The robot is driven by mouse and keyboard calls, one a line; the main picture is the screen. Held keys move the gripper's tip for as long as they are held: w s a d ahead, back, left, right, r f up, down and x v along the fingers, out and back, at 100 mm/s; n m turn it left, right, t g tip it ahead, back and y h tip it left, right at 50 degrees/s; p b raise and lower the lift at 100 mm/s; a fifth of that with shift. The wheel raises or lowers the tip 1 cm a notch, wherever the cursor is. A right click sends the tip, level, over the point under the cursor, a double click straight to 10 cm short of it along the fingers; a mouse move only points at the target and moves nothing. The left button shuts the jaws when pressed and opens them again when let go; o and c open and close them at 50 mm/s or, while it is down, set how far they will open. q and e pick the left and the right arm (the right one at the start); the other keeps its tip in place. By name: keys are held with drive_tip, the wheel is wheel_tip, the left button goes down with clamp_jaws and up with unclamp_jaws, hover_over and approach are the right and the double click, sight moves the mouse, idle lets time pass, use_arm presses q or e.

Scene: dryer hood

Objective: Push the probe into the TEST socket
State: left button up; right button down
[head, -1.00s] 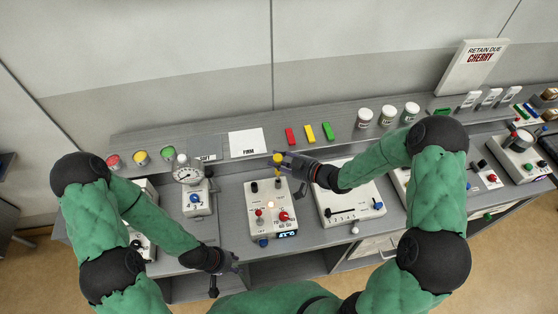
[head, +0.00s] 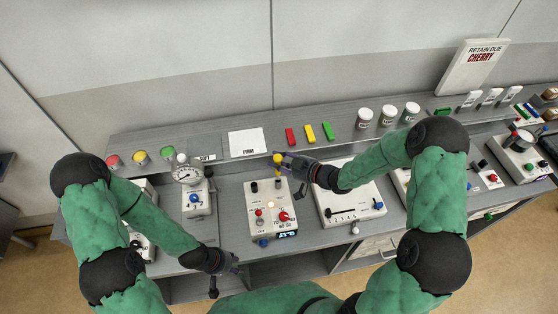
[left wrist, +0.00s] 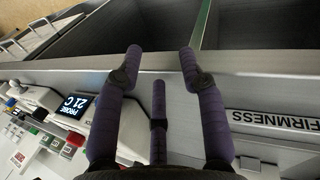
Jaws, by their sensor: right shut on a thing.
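The probe (head: 277,159) has a yellow top. My right gripper (head: 284,161) is shut on it and holds it above the back of the white control box (head: 252,208). Two dark round sockets show on the box's upper part, a left one (head: 254,187) and a right one (head: 278,183). The probe is over the right one; I cannot tell whether its tip is inside. The labels are too small to read. My left gripper (head: 236,264) is open and empty by the bench's front edge; its spread fingers show in the left wrist view (left wrist: 160,60).
A display (left wrist: 75,106) reads PROBE 21 C in the left wrist view. A gauge unit (head: 195,200) stands left of the control box and a slider panel (head: 352,205) right. Coloured blocks (head: 309,133) and jars (head: 388,115) sit on the shelf (head: 347,130) behind.

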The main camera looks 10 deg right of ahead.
use_arm(q)
drive_tip(key=shift+s+f+b, duration=0.1)
drive_tip(key=shift+f+b, duration=0.5)
drive_tip(key=shift+f, duration=0.05)
use_arm(e)
drive_tip(key=shift+s+f, duration=0.1)
drive_tip(key=shift+f, duration=0.65)
use_arm(q)
drive_tip(key=shift+o, duration=0.4)
drive_tip(key=shift+a+b+x, duration=0.2)
drive_tip(key=shift+b+x, duration=0.8)
drive_tip(key=shift+x, duration=0.05)
use_arm(e)
drive_tip(key=shift+d+f, duration=0.15)
drive_tip(key=shift+f, duration=0.55)
drive_tip(key=shift+d+f, duration=0.15)
drive_tip(key=shift+f, duration=0.5)
use_arm(q)
drive_tip(key=shift+f, duration=0.2)
drive_tip(key=shift+c, duration=0.4)
use_arm(e)
drive_tip(key=shift+f, duration=0.15)
